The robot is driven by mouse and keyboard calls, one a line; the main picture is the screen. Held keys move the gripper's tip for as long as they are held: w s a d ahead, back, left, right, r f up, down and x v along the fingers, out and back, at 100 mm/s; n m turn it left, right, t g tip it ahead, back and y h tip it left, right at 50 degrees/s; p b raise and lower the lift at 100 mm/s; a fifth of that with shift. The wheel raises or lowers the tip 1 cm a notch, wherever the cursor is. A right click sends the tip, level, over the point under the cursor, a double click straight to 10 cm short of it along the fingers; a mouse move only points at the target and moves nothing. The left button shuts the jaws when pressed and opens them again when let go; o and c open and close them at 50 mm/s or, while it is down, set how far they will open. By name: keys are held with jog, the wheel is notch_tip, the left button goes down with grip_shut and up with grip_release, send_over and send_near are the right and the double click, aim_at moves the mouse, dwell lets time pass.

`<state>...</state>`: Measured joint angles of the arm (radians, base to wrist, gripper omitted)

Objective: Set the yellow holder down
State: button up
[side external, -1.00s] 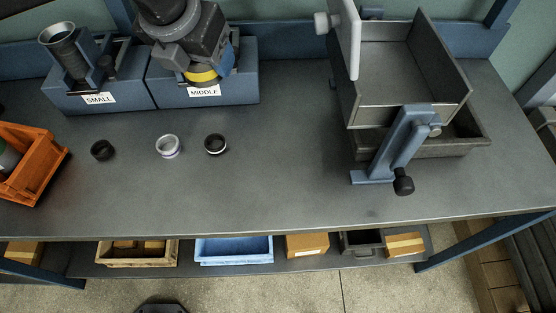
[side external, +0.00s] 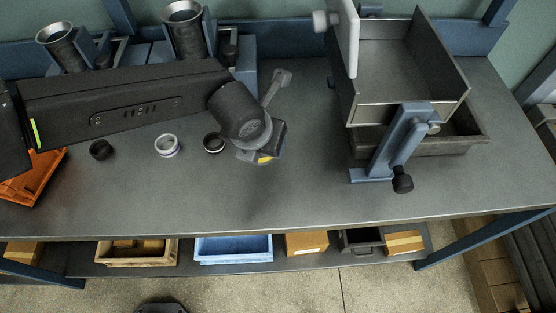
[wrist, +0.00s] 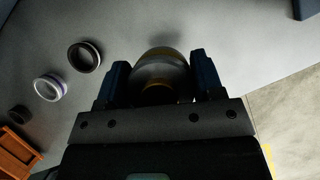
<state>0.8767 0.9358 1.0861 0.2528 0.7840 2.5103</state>
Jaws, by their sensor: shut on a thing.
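My gripper (side external: 262,150) is shut on the yellow holder (side external: 265,159), over the bench to the right of the dark ring. Only a small yellow part of the holder shows in the side view; my wrist hides the rest. In the wrist view, the holder (wrist: 158,54) is a round piece with a yellowish rim between the two blue fingers of my gripper (wrist: 158,68). Grey bench surface (side external: 300,190) lies below it. I cannot tell whether the holder touches the bench.
A black ring (side external: 214,143), a silver ring (side external: 167,146) and a small dark ring (side external: 101,150) lie left of my gripper. An orange bin (side external: 38,185) is far left. A grey tray machine (side external: 405,110) stands right. The bench between it and my gripper is clear.

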aim_at(280, 166)
jog(key=d+f, duration=0.1)
jog(key=s+d, duration=0.1)
jog(key=d, duration=0.1)
jog(key=shift+s+f, duration=0.15)
jog(key=shift+f, duration=2.2)
jog(key=shift+f, duration=0.15)
jog(key=o, duration=1.4)
jog(key=shift+f, duration=0.1)
